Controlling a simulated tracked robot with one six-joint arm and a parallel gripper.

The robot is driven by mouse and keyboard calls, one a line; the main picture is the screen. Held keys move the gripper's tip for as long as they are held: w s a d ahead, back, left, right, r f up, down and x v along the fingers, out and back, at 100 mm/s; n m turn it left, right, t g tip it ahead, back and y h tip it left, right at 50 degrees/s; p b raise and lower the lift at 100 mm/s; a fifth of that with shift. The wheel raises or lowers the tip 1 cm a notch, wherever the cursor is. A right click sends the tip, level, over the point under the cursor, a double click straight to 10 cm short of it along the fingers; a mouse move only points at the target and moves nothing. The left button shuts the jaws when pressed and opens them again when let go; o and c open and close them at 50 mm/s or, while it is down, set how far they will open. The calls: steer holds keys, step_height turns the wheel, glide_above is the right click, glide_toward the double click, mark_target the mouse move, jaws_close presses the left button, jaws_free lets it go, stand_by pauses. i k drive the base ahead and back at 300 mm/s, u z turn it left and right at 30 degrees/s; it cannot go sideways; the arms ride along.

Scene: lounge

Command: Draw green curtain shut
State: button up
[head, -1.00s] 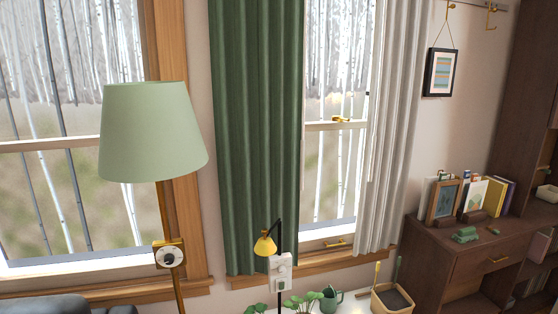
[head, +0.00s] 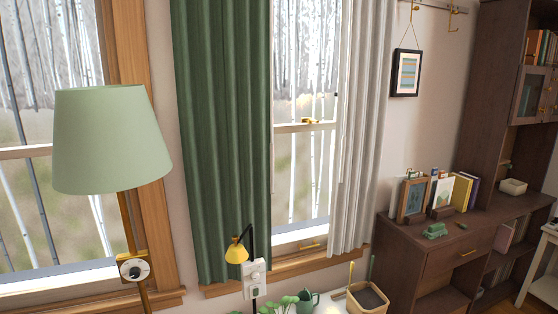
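The green curtain (head: 222,140) hangs in tall folds over the left part of the right-hand window. A white curtain (head: 357,130) hangs at the right side of the same window. A strip of bare glass (head: 300,175) with birch trunks behind it shows between the two curtains. The curtain tops and any rod are above the picture. My gripper is not in view.
A floor lamp with a pale green shade (head: 112,140) stands at the front left. A small yellow lamp (head: 237,250), a plant (head: 290,304) and an open box (head: 367,297) are below the window. A dark wooden desk (head: 455,262) stands at the right.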

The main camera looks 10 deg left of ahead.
mark_target(256, 17)
steer(key=u, duration=0.05)
steer(key=i, duration=1.25)
steer(key=u, duration=2.75)
